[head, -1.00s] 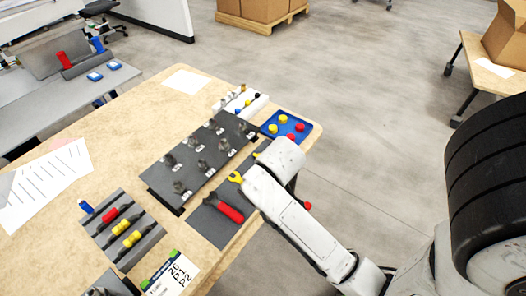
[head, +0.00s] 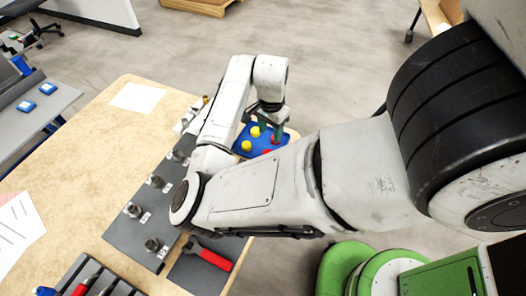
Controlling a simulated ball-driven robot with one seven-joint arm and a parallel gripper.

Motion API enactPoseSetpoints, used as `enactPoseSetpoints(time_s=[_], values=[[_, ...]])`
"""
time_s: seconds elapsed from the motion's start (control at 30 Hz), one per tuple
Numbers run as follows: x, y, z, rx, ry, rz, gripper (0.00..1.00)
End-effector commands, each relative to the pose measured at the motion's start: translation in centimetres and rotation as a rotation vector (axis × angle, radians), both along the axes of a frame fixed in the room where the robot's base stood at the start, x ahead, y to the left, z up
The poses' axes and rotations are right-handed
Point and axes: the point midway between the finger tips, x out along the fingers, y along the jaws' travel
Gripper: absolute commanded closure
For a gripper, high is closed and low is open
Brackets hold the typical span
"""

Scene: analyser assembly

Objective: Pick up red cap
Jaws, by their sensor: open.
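The blue tray (head: 243,152) lies at the table's far right corner. It holds yellow caps (head: 246,145) and red caps. One red cap (head: 276,140) is at the tray's right side, just below a finger of my gripper. Another red cap (head: 267,152) shows at the tray's near edge, partly hidden by my arm. My gripper (head: 265,129) points down over the tray with its fingers apart. I see nothing held between them. Whether a finger touches the red cap cannot be told.
A red-handled tool (head: 210,256) lies on a dark mat near the table edge. A white paper (head: 137,97) lies on the bare tabletop at the back left.

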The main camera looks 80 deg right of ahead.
Motion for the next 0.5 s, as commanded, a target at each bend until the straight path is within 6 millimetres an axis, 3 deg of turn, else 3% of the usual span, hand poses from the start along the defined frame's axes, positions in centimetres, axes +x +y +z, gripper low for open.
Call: enactPoseSetpoints(time_s=[0.2, 0.5], values=[[0.0, 0.1, -3.3, 0.002, 0.001, 0.002, 0.50], [0.2, 0.2, -5.5, 0.001, 0.000, 0.002, 0.50]])
